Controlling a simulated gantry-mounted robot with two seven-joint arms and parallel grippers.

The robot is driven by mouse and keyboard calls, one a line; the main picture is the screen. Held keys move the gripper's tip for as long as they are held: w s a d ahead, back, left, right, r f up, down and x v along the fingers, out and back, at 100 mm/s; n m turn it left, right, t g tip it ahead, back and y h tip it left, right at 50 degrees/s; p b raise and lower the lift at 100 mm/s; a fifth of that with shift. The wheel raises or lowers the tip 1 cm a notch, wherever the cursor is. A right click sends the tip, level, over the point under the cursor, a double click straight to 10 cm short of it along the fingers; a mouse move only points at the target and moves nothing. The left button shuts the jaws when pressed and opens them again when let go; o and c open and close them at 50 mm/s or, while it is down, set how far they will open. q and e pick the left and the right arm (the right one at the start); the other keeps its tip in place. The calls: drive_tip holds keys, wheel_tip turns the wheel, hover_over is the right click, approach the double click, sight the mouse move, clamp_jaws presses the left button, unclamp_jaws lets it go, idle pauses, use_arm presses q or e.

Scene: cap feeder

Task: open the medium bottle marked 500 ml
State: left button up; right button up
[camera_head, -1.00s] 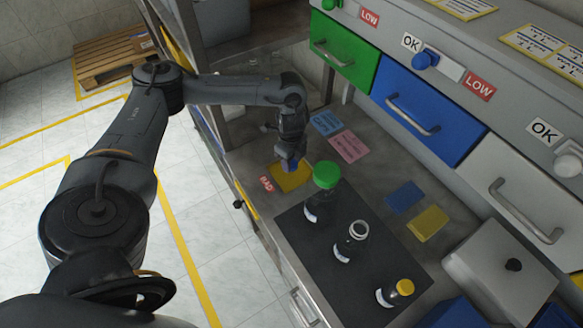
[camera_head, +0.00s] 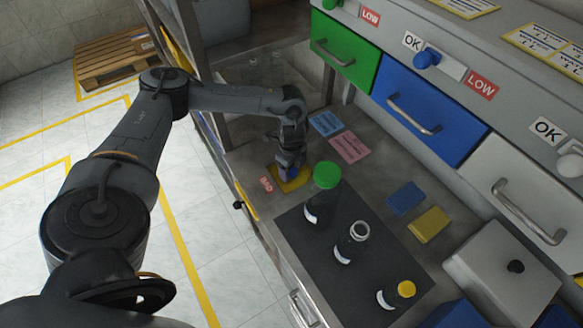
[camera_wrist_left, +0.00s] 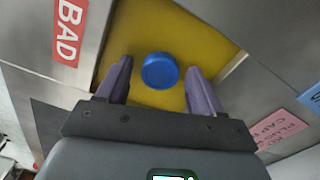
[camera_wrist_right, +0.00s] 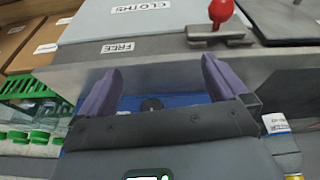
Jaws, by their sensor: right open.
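The medium bottle (camera_head: 352,243) is the middle one of three dark bottles on the dark mat (camera_head: 333,285). It stands upright, its neck is open with no cap on it, and its label is too small to read. A blue cap (camera_wrist_left: 160,71) lies on the yellow square (camera_wrist_left: 205,35) by the BAD label. My left gripper (camera_head: 291,178) is over that square, with its open fingers (camera_wrist_left: 158,78) on either side of the cap and visible gaps to it. My right gripper (camera_wrist_right: 157,82) is open and empty in the right wrist view, away from the bottles.
A larger bottle with a green cap (camera_head: 326,175) and a small one with a yellow cap (camera_head: 405,289) flank the medium bottle. Green, blue and white drawers line the back. A grey lidded box (camera_head: 500,268) stands at the right. Blue and yellow pads (camera_head: 428,224) lie behind the mat.

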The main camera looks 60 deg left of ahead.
sight(292, 170)
use_arm(q)
drive_tip(key=shift+r, duration=0.1)
wheel_tip(292, 170, up, 12)
drive_tip(key=p, duration=0.4)
drive_tip(key=shift+r, duration=0.15)
